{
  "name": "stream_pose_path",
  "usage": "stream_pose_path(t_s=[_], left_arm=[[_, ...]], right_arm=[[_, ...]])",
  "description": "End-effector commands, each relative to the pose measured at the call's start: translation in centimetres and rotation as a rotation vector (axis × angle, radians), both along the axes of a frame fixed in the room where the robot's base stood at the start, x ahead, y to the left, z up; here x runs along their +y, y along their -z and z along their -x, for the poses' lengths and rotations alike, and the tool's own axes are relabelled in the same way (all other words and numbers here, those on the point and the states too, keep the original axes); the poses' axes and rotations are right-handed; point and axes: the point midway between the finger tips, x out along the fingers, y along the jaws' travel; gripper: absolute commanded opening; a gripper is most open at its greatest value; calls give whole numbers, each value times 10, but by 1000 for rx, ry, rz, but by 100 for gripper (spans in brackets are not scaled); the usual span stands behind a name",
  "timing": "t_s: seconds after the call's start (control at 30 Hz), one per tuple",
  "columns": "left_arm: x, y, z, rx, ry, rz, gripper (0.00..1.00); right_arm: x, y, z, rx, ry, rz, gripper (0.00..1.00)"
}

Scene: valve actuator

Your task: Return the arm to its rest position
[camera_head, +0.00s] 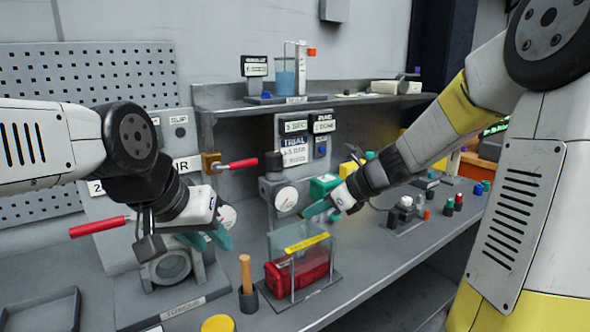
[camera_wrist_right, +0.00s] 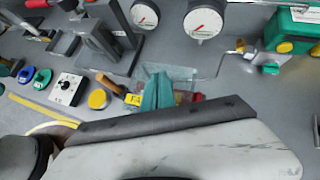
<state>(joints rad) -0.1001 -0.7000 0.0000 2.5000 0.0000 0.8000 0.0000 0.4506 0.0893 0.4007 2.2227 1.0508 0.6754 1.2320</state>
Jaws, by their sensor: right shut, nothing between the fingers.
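My right gripper (camera_head: 318,208) has teal fingers and is shut and empty. In the head view it is in front of the right gauge, above the clear cover (camera_head: 300,243) over a red box (camera_head: 298,268). In the right wrist view its fingers (camera_wrist_right: 157,93) are together, with the cover and part of the red box behind them. My left gripper (camera_head: 208,240) hangs at the left, in front of the valve body (camera_head: 168,266). Its two teal fingers look apart, with nothing visible between them. Whether it touches the valve is unclear.
A red-handled lever (camera_head: 236,164) and a round gauge (camera_head: 286,198) stand behind the grippers. A wooden-handled tool (camera_head: 246,275) stands upright left of the cover. A green case (camera_head: 323,186) is close behind my right gripper. Small knobs (camera_head: 405,208) stand on the bench to the right.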

Motion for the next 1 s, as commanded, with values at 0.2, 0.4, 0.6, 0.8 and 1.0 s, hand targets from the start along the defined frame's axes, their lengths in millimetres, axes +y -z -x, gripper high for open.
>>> stream_pose_path(t_s=[0.2,0.4,0.6,0.8,1.0], left_arm=[[0,0,0,0,0,0,34],[0,0,0,0,0,0,34],[0,0,0,0,0,0,34],[0,0,0,0,0,0,34],[0,0,0,0,0,0,34]], right_arm=[[-11,-30,91,-469,-632,558,0],[-49,-48,159,-808,-1184,992,0],[-83,-55,195,-987,-1552,1261,0],[-93,-56,203,-1028,-1660,1332,0],[-93,-56,203,-1028,-1660,1332,0]])
